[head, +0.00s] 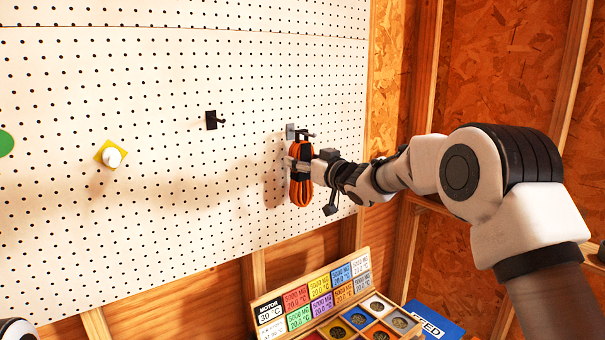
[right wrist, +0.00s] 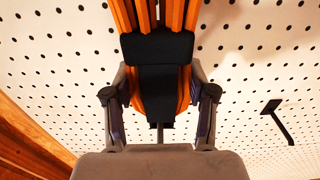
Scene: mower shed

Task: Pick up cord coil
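The cord coil (head: 301,190) is an orange bundle with a black band, hanging upright at a hook (head: 300,132) on the pegboard. It also shows in the right wrist view (right wrist: 174,14), its black band facing me. My right gripper (head: 300,165) is at the coil's middle, and in the right wrist view (right wrist: 160,88) its two fingers lie on either side of the coil, close against its edges. I cannot tell whether they press on it. My left gripper is not in view; only a bit of my left arm shows at the lower left.
An empty dark hook (head: 212,120) sticks out of the pegboard (head: 150,220) to the left; it also shows in the right wrist view (right wrist: 277,118). A white knob on a yellow square (head: 112,156) is further left. A rack with coloured labels (head: 320,305) stands below.

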